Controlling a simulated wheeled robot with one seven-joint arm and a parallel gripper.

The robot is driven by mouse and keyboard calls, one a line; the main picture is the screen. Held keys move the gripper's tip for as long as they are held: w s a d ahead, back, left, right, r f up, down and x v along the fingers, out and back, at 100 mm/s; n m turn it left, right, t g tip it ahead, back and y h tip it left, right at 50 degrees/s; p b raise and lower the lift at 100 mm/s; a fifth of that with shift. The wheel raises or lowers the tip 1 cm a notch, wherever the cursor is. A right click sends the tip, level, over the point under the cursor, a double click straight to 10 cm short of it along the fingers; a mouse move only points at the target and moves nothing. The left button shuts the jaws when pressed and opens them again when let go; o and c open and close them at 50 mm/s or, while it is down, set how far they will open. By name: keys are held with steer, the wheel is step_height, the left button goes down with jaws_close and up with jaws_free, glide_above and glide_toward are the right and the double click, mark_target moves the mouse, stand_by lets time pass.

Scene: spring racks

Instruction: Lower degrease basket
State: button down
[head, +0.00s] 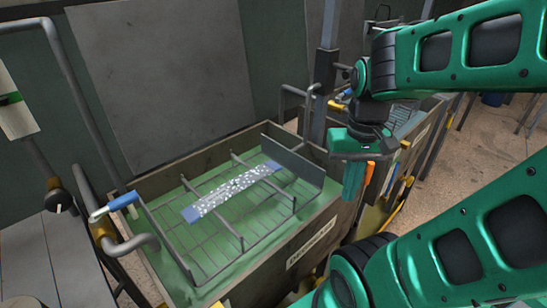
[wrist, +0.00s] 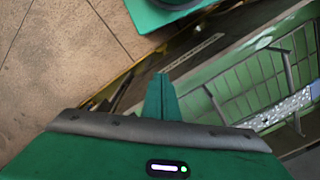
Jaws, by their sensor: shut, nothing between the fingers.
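The degrease basket (head: 206,258) is a wire basket in a tank (head: 345,203) with green liquid or a green interior. Its wire floor shows at or just above the green surface; I cannot tell how deep it sits. A speckled, blue-ended strip (head: 235,192) lies across it. The basket also shows at the right of the wrist view (wrist: 246,83). My gripper (head: 352,190) points down beyond the tank's right wall, apart from the basket. Its green fingers (wrist: 161,100) are shut and empty.
A pipe with a blue handle (head: 122,201) stands at the tank's left end. A second tank with a rack (head: 405,118) is behind my gripper. A grey panel (head: 160,70) stands behind the tank. Bare floor (head: 490,140) lies to the right.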

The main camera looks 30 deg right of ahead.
steer(key=shift+a, duration=0.1)
step_height(320, 180, up, 5)
steer(key=m, duration=0.9)
glide_above(278, 161)
steer(key=s+a, duration=0.2)
steer(key=s, duration=0.1)
step_height(278, 161, down, 14)
steer(key=shift+w+f, duration=0.1)
steer(key=shift+f, duration=0.1)
